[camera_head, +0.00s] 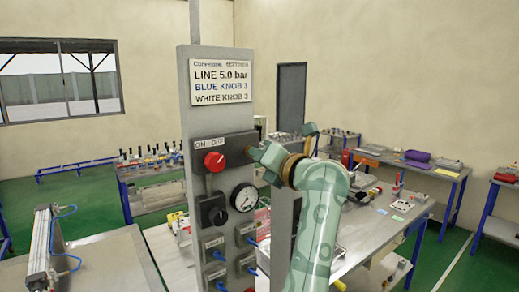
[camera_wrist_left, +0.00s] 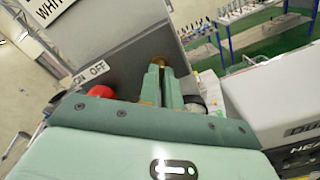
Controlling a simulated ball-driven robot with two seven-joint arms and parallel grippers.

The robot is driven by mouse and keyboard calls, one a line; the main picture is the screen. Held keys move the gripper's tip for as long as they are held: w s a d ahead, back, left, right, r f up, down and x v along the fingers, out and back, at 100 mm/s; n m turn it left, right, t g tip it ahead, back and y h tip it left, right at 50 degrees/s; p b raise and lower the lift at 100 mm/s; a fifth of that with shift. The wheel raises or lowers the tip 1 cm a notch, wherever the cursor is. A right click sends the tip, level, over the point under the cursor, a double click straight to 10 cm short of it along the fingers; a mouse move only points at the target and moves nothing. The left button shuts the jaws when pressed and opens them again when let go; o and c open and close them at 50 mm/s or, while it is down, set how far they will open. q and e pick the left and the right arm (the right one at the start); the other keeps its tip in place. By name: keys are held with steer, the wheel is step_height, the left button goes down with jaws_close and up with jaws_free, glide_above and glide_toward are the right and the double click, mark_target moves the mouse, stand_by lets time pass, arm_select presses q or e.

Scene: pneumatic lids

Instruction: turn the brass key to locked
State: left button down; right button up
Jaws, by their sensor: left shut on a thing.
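A grey panel post (camera_head: 222,62) carries a dark control box (camera_head: 237,142) with a red knob (camera_head: 214,161). My left gripper (camera_head: 257,152) is at the right side of this box. A small brass part (camera_head: 248,149), which looks like the key, shows at its fingertips. In the left wrist view, my left gripper (camera_wrist_left: 162,84) is shut on the brass key (camera_wrist_left: 158,62), with brass visible between and beyond the fingers. The key's turn angle and any lock marking are hidden. My right gripper is not in view.
Below the box sit a black knob (camera_head: 213,211), a pressure gauge (camera_head: 244,197) and several small valves with blue fittings. An ON OFF label (camera_head: 209,144) is above the red knob. A workbench (camera_head: 363,231) with loose items stands behind my arm.

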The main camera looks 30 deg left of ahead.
arm_select(q)
steer(key=shift+m+p, duration=0.3)
steer(key=shift+m, duration=0.2)
steer(key=c, duration=1.6)
jaws_free()
steer(key=shift+d, duration=0.1)
steer(key=b+v, duration=0.4)
steer(key=v, duration=1.2)
steer(key=shift+d, duration=0.1)
